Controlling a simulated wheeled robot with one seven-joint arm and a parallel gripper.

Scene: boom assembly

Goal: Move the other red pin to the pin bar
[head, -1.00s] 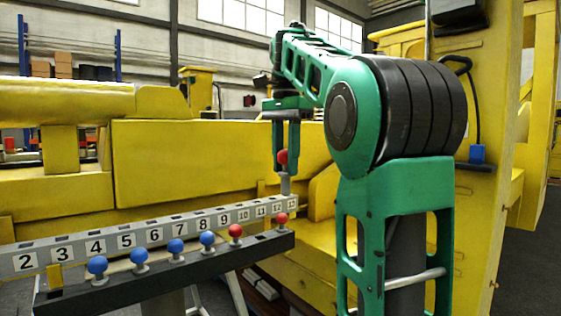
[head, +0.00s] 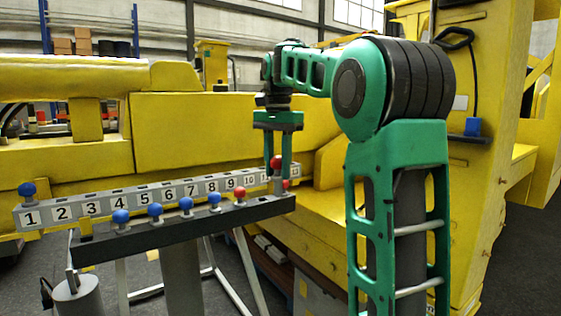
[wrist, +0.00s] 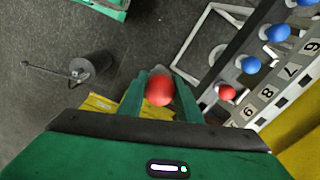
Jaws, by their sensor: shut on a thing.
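My gripper (head: 279,172) points down with its green fingers on either side of a red-headed pin (head: 276,162) with a grey shaft. The held pin's red head also shows between the fingers in the wrist view (wrist: 159,90). In the head view it appears at the right end of the grey numbered bar (head: 147,194) and the black bar (head: 180,229); contact cannot be told. Another red pin (head: 239,192) stands on the black bar.
Several blue pins (head: 186,204) stand along the black bar. One blue pin (head: 27,189) stands at number 1 on the numbered bar. Yellow machinery (head: 210,125) lies behind the bars. A grey cylinder (wrist: 82,69) stands on the floor, with open floor around it.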

